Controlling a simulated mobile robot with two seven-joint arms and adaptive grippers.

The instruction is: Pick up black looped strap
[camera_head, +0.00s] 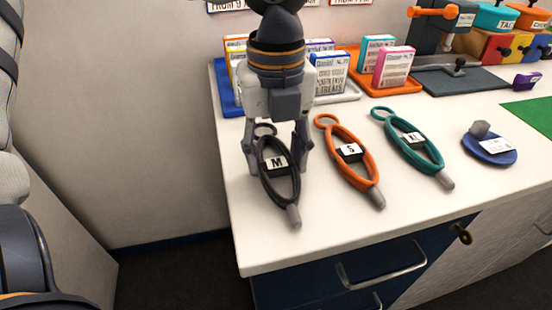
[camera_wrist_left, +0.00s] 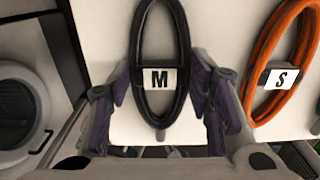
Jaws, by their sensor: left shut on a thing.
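The black looped strap (camera_head: 291,193) with a white "M" tag lies on the white counter near its left front corner. In the left wrist view the black looped strap (camera_wrist_left: 183,40) runs upright between the fingers, its "M" tag near the fingertips. My left gripper (camera_head: 278,168) points down over it, one finger on each side, and is shut on the strap across its width. My left gripper also shows in the left wrist view (camera_wrist_left: 162,88). The strap appears to be still at counter level. My right gripper is not in view.
An orange strap (camera_head: 366,164) tagged "S" and a teal strap (camera_head: 433,154) lie to the right. A blue dish (camera_head: 505,157) is farther right. Boxes in a blue tray (camera_head: 228,98), a white tray and an orange tray (camera_head: 401,88) stand behind. The counter's front strip is clear.

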